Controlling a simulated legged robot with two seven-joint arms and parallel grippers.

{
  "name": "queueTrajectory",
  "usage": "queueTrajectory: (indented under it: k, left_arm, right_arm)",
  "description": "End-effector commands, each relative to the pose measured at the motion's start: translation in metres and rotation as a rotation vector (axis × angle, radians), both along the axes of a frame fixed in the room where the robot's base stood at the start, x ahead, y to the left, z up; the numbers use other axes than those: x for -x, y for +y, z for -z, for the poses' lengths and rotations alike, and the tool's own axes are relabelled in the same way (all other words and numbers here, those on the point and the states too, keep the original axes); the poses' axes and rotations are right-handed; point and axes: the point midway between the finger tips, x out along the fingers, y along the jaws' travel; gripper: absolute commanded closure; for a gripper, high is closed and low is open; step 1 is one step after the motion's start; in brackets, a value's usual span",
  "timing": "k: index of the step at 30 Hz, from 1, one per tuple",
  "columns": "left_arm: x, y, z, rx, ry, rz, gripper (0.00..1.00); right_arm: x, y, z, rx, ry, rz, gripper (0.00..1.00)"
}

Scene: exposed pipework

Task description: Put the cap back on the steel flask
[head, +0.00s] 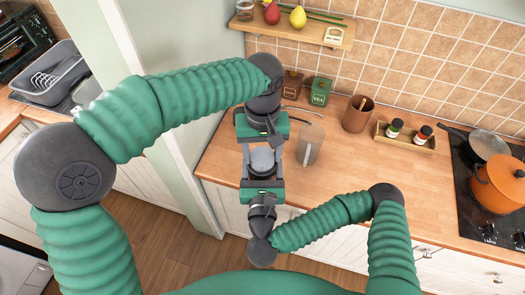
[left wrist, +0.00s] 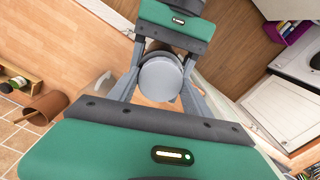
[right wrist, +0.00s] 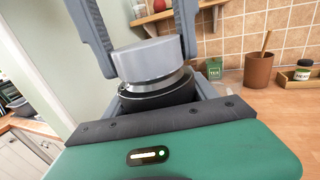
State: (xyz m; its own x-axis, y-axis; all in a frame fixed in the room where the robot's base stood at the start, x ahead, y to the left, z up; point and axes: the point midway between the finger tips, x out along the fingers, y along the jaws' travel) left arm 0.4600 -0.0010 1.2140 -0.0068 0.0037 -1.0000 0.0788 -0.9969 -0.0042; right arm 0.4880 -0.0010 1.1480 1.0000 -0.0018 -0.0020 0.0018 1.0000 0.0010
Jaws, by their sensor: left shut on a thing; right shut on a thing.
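The cap (head: 263,158) is a round grey metal piece, and it also shows from its top in the left wrist view (left wrist: 160,80). My left gripper (head: 262,152) comes down from above with a finger on each side of the cap, shut on it. The flask (right wrist: 155,100) shows in the right wrist view as a dark body with a steel neck ring, just below the cap (right wrist: 148,62). My right gripper (head: 262,178) is below, shut on the flask. The cap sits over the neck, slightly tilted in that view; I cannot tell if it is seated.
Both grippers are in the air before the wooden counter (head: 330,185). A grey pitcher (head: 309,145) stands close to their right. A green tea tin (head: 319,92), a brown pot (head: 357,114) and a spice tray (head: 405,140) stand behind. An orange pot (head: 498,186) sits on the hob.

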Motion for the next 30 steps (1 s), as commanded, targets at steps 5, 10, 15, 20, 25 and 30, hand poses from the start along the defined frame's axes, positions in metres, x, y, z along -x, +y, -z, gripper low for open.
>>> queueTrajectory:
  k: [5,10,15,20,25,30]
  left_arm:
    - [0.0001,-0.0006,-0.0004,0.001,0.0,0.001,0.85]
    - [0.0001,-0.0007,-0.0005,0.002,-0.001,0.03,0.92]
    - [-0.0001,-0.0008,-0.0005,0.003,-0.001,0.348,0.92]
    - [-0.0002,-0.0008,-0.0001,0.006,0.001,0.786,0.92]
    - [-0.0004,-0.0005,-0.0001,0.007,0.001,0.994,0.92]
    - [-0.0007,-0.0002,-0.0001,0.006,0.001,0.99,0.33]
  right_arm:
    - [0.0002,0.0004,-0.0011,-0.001,-0.002,-0.001,1.0]
    - [0.0002,0.0005,-0.0011,-0.001,-0.002,-0.002,1.0]
    - [0.0002,0.0006,-0.001,-0.001,-0.002,-0.002,1.0]
    - [0.0002,0.0005,-0.001,-0.001,-0.002,-0.002,1.0]
    - [0.0003,0.0005,-0.001,-0.002,-0.002,-0.002,1.0]
    - [0.0003,0.0003,-0.001,-0.002,-0.002,-0.001,1.0]
